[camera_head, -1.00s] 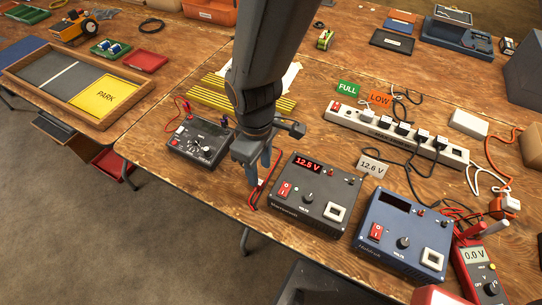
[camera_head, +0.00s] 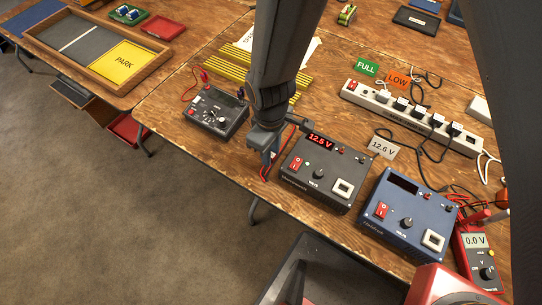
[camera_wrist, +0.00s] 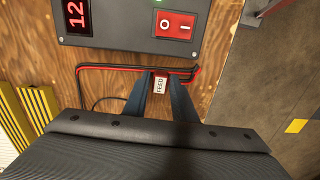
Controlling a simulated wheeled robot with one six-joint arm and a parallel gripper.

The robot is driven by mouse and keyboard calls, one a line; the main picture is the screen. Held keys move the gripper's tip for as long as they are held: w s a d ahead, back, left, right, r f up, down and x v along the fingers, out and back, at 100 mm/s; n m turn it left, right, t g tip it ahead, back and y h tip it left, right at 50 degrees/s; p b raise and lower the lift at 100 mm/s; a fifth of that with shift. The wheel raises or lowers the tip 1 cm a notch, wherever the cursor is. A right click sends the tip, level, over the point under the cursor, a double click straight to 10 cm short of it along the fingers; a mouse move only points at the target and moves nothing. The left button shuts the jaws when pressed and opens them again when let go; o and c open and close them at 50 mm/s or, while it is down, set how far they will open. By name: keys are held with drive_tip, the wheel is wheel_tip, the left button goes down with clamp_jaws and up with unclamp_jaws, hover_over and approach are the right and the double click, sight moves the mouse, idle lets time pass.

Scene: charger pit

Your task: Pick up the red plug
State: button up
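The red plug (camera_wrist: 161,74) shows only as a small reddish part above a white tag marked FEED (camera_wrist: 160,86) in the wrist view. Red and black leads (camera_wrist: 110,68) run beside it along the wood. My gripper (camera_wrist: 161,80) has one finger on each side of the tag, and a narrow gap seems to show between them. Whether a finger touches the plug is hard to tell. In the head view my gripper (camera_head: 269,153) is low at the table's front edge, left of the dark 12.5 V supply (camera_head: 322,172), and mostly hides the plug.
The dark supply's red switch (camera_wrist: 174,26) is close ahead in the wrist view. A blue supply (camera_head: 406,215) and a red meter (camera_head: 479,256) stand to the right. A small dark unit (camera_head: 215,110) and yellow-black strips (camera_head: 235,72) lie to the left.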

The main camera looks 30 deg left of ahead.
sight(273, 154)
clamp_jaws()
drive_tip(key=shift+r, duration=0.15)
wheel_tip(273, 154, up, 9)
drive_tip(key=shift+r+b, duration=0.1)
drive_tip(key=shift+b, duration=0.9)
drive_tip(key=d+r+m+b, duration=0.2)
drive_tip(key=d+m+b, duration=0.3)
drive_tip(key=d+m, duration=0.5)
drive_tip(key=d+r+m+b, duration=0.2)
drive_tip(key=d+m+b, duration=0.3)
drive_tip(key=m, duration=2)
drive_tip(key=d, duration=0.6)
drive_tip(key=shift+w+m+b, duration=0.15)
drive_tip(key=shift+m+b, duration=0.15)
drive_tip(key=shift+b, duration=0.05)
